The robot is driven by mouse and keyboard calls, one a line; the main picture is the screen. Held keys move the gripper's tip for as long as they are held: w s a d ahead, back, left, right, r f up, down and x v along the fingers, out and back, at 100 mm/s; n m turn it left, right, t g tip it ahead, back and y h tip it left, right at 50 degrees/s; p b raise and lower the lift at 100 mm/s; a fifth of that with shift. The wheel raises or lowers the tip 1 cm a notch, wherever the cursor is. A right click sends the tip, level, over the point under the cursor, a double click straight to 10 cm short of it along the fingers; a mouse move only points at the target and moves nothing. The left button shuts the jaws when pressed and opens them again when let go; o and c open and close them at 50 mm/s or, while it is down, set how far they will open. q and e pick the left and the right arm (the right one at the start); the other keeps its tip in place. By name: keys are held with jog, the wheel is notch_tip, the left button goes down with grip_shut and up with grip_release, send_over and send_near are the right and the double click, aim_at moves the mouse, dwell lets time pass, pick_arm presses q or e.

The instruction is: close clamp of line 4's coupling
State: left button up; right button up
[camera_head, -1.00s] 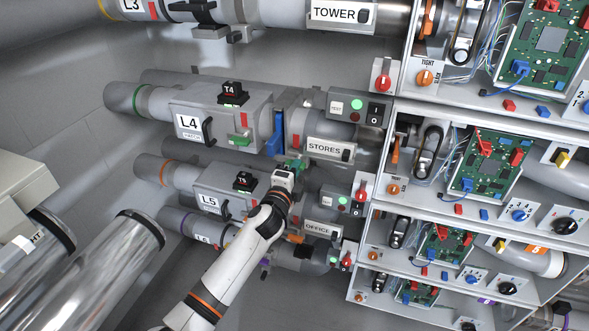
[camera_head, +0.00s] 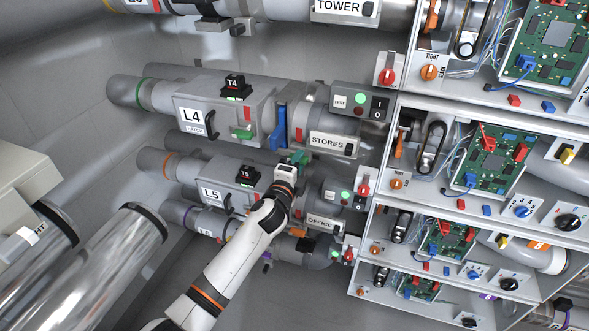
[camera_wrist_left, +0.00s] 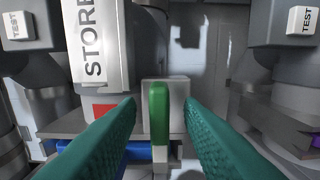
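My left gripper (camera_head: 298,158) is just below this coupling, with green fingers. In the left wrist view the fingers (camera_wrist_left: 160,125) are apart. A narrow green-ended bar (camera_wrist_left: 159,112) stands between them, with a gap on each side, in front of a light grey block (camera_wrist_left: 178,92). I cannot tell whether it is the clamp's handle. My right gripper is not in view.
Line 5's box (camera_head: 210,193) and pipe run close below my left gripper. Shelves with circuit boards (camera_head: 490,160) stand at the right. Large pipes (camera_head: 95,260) fill the lower left.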

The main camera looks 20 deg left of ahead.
pick_arm(q)
jog(key=s, duration=1.2)
jog(key=shift+a, duration=0.2)
jog(key=shift+w, duration=0.1)
jog(key=s+a+f+n+g, duration=0.1)
jog(key=s+f+n+g, duration=0.25)
jog(key=f, duration=0.85)
jog(key=s+a+f+n+g, duration=0.15)
jog(key=s+f, duration=0.35)
jog(key=f, duration=0.7)
jog(key=s+f+n+g, duration=0.3)
jog(key=s+f+g, duration=0.15)
jog(key=f, duration=0.75)
jog(key=s+f+n+g, duration=0.2)
jog(key=s+f, duration=0.4)
jog(key=s, duration=0.6)
jog(key=s+f+n+g, duration=0.3)
jog(key=s+f, duration=0.3)
jog(key=s, duration=0.5)
jog(key=s+a+f+n+g, duration=0.1)
jog(key=s+f+n+g, duration=0.1)
jog(key=s+f, duration=0.5)
jog(key=s+n, duration=0.1)
jog(key=s, duration=0.4)
jog(key=shift+s+y, duration=0.3)
jog(key=shift+g, duration=0.25)
